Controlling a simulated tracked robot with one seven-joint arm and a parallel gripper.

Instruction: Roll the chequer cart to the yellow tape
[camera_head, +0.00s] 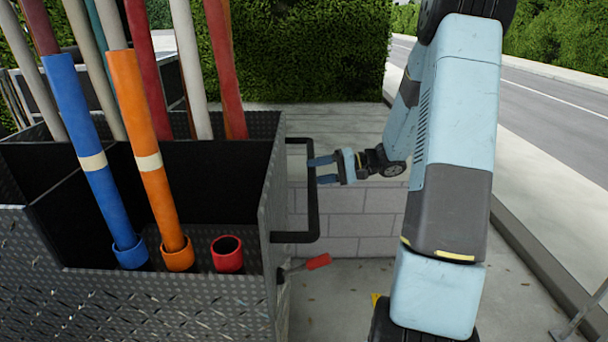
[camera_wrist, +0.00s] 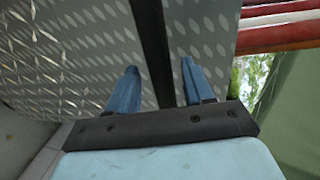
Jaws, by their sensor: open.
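The chequer cart (camera_head: 140,300), a box of dark chequer plate, fills the left of the head view. Its black handle (camera_head: 312,215) sticks out from its right side as an upright bar. My gripper (camera_head: 314,171) is at the upper part of this bar, coming from the right. In the wrist view, the bar (camera_wrist: 150,40) passes between the two blue fingers of my open gripper (camera_wrist: 158,70), with gaps showing on both sides. The cart's chequer plate (camera_wrist: 70,50) lies behind it. A small yellow patch (camera_head: 376,298) shows on the ground by my arm; I cannot tell if it is the tape.
The cart carries several coloured poles, including a blue one (camera_head: 80,150) and an orange one (camera_head: 140,140). A red-handled tool (camera_head: 317,262) hangs on its right side. A low block wall (camera_head: 350,215) stands behind the handle. A kerb and road (camera_head: 550,105) lie right.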

